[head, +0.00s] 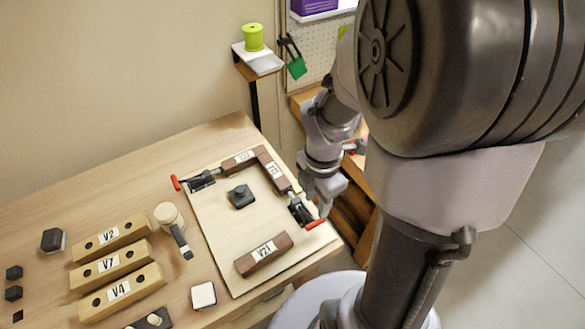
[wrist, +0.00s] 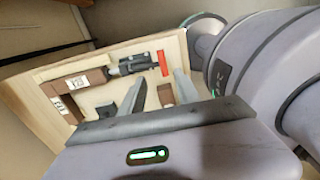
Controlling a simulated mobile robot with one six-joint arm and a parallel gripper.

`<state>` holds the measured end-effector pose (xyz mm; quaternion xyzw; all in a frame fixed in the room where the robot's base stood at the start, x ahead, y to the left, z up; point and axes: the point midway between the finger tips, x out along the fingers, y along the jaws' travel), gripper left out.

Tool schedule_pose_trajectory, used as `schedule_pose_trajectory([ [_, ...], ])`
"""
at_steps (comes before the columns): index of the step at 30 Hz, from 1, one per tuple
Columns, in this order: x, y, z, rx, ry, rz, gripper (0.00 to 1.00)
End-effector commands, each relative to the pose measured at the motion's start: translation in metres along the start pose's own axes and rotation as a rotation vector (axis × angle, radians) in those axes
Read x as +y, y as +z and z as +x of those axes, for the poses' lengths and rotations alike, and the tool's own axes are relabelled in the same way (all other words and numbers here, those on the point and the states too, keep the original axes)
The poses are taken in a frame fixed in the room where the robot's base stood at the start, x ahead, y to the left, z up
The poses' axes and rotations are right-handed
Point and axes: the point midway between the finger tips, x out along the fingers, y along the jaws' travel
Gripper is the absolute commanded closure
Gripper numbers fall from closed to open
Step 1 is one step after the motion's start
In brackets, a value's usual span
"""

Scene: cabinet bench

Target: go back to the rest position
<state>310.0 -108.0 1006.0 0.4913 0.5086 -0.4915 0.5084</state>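My gripper (head: 324,192) hangs at the right edge of the light wooden board (head: 219,228), close to a black toggle clamp with a red handle (head: 302,211). In the wrist view my gripper (wrist: 160,88) has its two fingers spread apart with nothing held between them. Behind them the wrist view shows the board (wrist: 110,60), the red-handled clamp (wrist: 140,63) and brown blocks. My arm bends down from the upper right of the head view. My fingertips are not clear in the head view.
On the board lie a brown V21 block (head: 263,254), brown blocks in a corner, a black knobbed piece (head: 240,196) and a second red-handled clamp (head: 200,180). Tan blocks (head: 110,239) stand left. A shelf (head: 258,60) with a green spool is behind. Open floor is right.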

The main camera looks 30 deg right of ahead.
Motion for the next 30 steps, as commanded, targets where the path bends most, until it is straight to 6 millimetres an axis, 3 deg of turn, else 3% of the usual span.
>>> schedule_pose_trajectory([
  [5, 0.002, -0.005, -0.008, -0.003, 0.023, 0.073, 0.61],
  [8, 0.006, -0.03, -0.04, 0.014, 0.119, 0.398, 0.61],
  [12, -0.006, -0.085, -0.095, 0.19, 0.261, 1.074, 0.61],
  [15, -0.023, -0.117, -0.121, 0.375, 0.275, 1.481, 0.61],
  [18, -0.039, -0.139, -0.136, 0.525, 0.233, 1.756, 0.61],
  [22, -0.048, -0.149, -0.144, 0.612, 0.187, 1.913, 0.61],
  [30, -0.048, -0.15, -0.145, 0.617, 0.182, 1.93, 0.61],
])
